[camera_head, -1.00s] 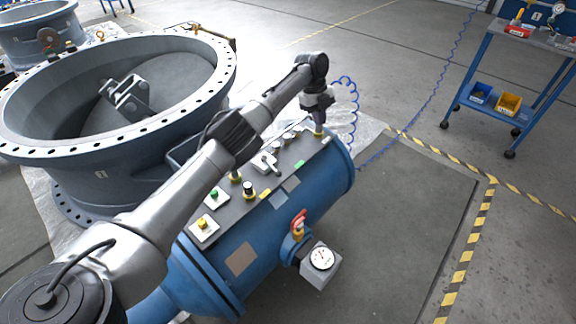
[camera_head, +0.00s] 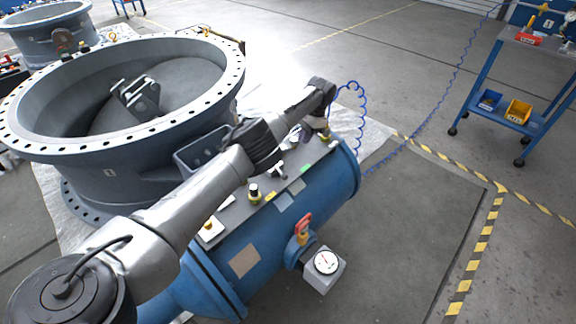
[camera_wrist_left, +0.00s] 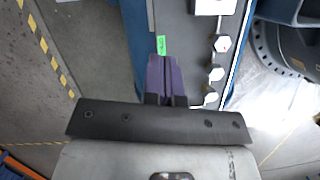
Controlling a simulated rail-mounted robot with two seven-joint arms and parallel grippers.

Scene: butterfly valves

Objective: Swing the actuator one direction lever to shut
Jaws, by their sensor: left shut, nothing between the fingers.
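The blue cylindrical actuator (camera_head: 262,242) lies below my left arm in the head view, with a dark control panel on top. A small silver lever (camera_head: 278,169) stands on this panel, partly beside my forearm; I cannot read which lever it is. My right gripper is out of view.
A red-handled valve (camera_head: 304,224) and a gauge box (camera_head: 325,265) stick out from the actuator's near side. A large grey flanged valve (camera_head: 110,155) stands close on the left.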

